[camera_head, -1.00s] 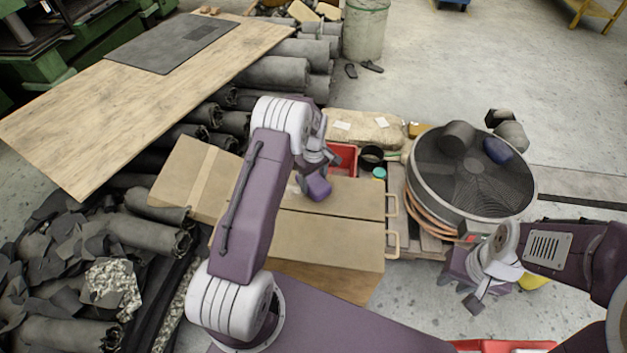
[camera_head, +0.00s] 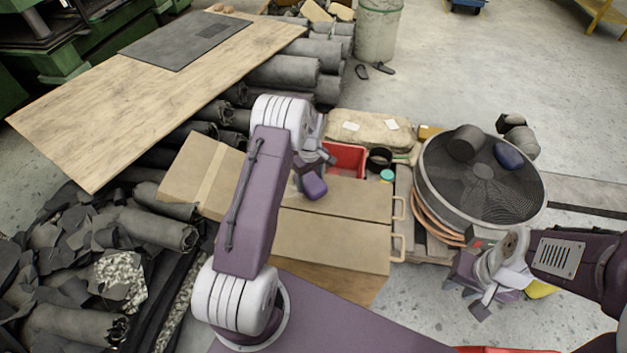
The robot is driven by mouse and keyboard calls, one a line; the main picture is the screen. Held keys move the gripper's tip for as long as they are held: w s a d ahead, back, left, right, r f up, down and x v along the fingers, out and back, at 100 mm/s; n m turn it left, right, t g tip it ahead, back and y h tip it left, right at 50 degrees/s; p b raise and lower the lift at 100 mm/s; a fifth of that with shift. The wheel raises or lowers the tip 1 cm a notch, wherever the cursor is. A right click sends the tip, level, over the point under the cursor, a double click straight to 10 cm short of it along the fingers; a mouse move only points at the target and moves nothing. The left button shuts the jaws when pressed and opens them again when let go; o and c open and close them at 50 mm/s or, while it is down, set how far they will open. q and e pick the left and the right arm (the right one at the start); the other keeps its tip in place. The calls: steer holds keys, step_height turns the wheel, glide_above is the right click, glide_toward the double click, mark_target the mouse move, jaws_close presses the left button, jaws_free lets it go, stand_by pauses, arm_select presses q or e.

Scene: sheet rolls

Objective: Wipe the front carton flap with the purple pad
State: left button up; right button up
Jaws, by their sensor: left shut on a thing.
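The purple pad (camera_head: 314,187) is in my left gripper (camera_head: 312,172), which is shut on it. The pad is over the carton, near the far carton flap (camera_head: 350,196); I cannot tell whether it touches it. The front carton flap (camera_head: 335,240) is a brown panel nearer to me, with its left end hidden behind my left arm. My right gripper (camera_head: 482,294) hangs at the right, over the floor and away from the carton; its finger opening is not clear.
A large round fan (camera_head: 482,185) stands right of the carton. A red bin (camera_head: 346,157), a black cup and a paper sack (camera_head: 370,130) lie behind it.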

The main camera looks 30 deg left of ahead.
arm_select(q)
steer(key=shift+s+a+f, duration=0.1)
steer(key=shift+s+a, duration=0.2)
steer(key=shift+a, duration=0.75)
steer(key=shift+s+a, duration=0.3)
steer(key=shift+a, duration=0.8)
steer(key=shift+s+a+f, duration=0.1)
steer(key=shift+s+a, duration=0.2)
steer(key=shift+a, duration=0.75)
